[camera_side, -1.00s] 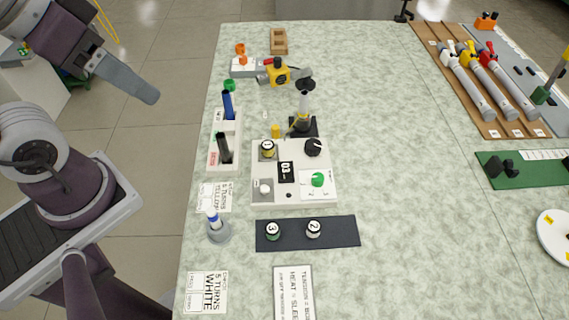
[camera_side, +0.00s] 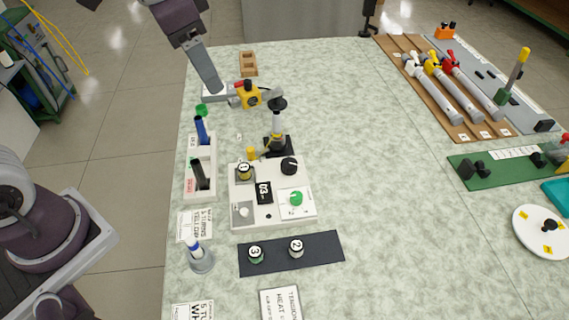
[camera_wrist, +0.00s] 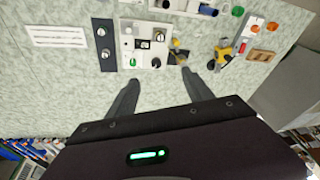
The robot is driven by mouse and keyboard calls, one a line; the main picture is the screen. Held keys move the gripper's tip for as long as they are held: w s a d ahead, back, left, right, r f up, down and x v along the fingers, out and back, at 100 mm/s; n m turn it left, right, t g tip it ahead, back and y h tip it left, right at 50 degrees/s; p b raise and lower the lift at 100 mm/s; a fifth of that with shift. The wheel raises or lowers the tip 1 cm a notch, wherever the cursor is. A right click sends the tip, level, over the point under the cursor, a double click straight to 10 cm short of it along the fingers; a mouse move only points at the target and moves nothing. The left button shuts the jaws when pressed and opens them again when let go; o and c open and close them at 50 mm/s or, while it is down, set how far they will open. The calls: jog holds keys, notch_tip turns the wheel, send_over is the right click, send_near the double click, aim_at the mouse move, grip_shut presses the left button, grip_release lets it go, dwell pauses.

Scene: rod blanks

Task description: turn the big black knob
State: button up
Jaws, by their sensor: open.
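The big black knob (camera_side: 289,165) sits at the upper right of a white control panel (camera_side: 275,184), behind a green knob (camera_side: 296,198). In the wrist view the black knob (camera_wrist: 155,62) lies at the panel's near edge, between and beyond my fingertips. My gripper (camera_side: 217,88) hangs over the far left of the table in the side view, apart from the panel. In the wrist view my gripper (camera_wrist: 160,76) has its two fingers spread wide with nothing between them. The side view shows only one finger clearly.
A black-topped stand (camera_side: 277,130) rises just behind the knob. A yellow device (camera_side: 248,95) lies near my gripper. A tube rack (camera_side: 200,165) stands left of the panel, a dark strip with numbered caps (camera_side: 320,248) in front. The table right of the panel is clear.

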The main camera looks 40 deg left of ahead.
jog(key=w+d+f+m+g, duration=0.1)
jog(key=w+d+f+m, duration=0.1)
jog(key=w+f, duration=0.35)
jog(key=m+g, duration=0.2)
jog(key=m, duration=0.2)
send_over(289, 163)
notch_tip(289, 163, down, 20)
jog(key=shift+r, duration=0.25)
notch_tip(289, 163, down, 7)
jog(key=shift+r, duration=0.1)
grip_shut()
